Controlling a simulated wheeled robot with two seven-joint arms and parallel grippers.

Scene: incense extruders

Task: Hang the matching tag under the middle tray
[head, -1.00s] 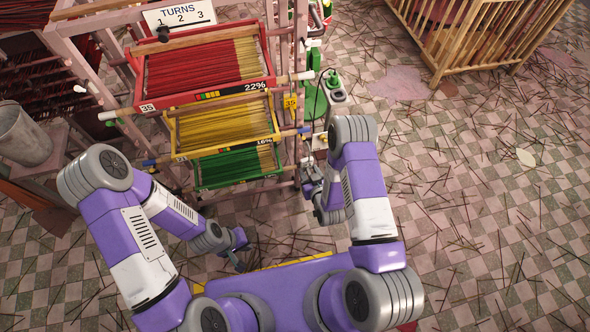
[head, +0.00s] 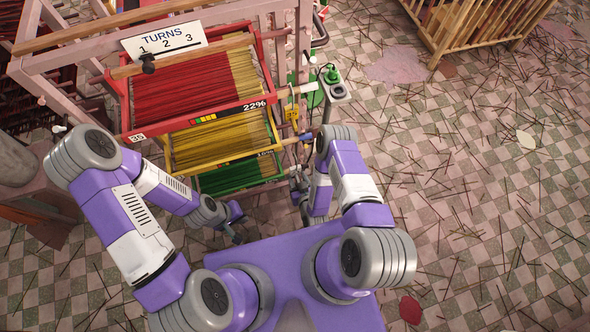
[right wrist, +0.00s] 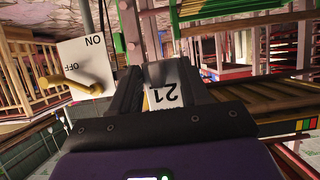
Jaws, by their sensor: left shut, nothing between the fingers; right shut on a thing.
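The middle tray (head: 170,140) is yellow, with yellow sticks in it, between the red top tray (head: 135,139) and the green bottom tray (head: 279,173) in the head view. My right gripper (head: 298,186) is at the rack's right side, low, near the green tray's end. In the right wrist view it is shut on a white tag (right wrist: 165,97) with "21", upside down in the picture. The fingers hide part of the tag. My left gripper (head: 238,232) is shut and empty, in front of the rack and below the green tray.
A small yellow tag-like piece (head: 291,114) hangs at the rack's right side. An ON/OFF plate with a brass lever (right wrist: 82,82) shows in the right wrist view. The floor at right has scattered sticks.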

